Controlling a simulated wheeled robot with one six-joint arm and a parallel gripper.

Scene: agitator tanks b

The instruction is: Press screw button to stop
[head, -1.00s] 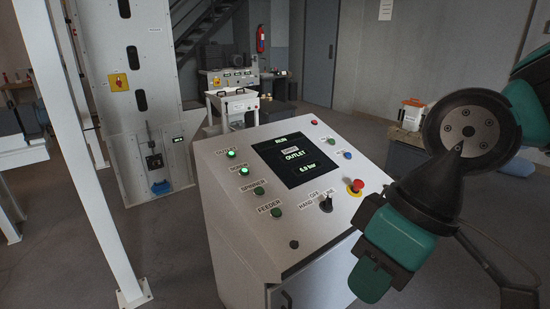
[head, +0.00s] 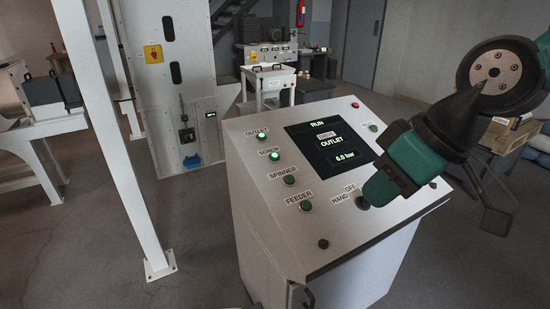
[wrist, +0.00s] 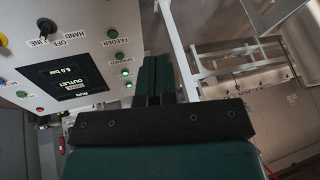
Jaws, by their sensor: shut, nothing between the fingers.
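A sloped control panel (head: 262,200) stands in front of me. The screw button (head: 274,155) on its left side glows green, below the lit outlet button (head: 263,139). The spinner button (head: 289,180) and feeder button (head: 306,206) are dark green. In the wrist view the screw button (wrist: 125,73) shows lit, beyond and left of the fingers. My gripper (head: 378,190) is in front of the panel's right side in the head view, apart from the screw button. It also shows in the wrist view (wrist: 155,97), shut and empty.
The panel's display (head: 322,150) reads RUN, OUTLET and 6.0 bar. My gripper and arm cover part of the panel's right side. A white post (head: 122,150) stands left of the panel. Floor (head: 205,230) between them is open.

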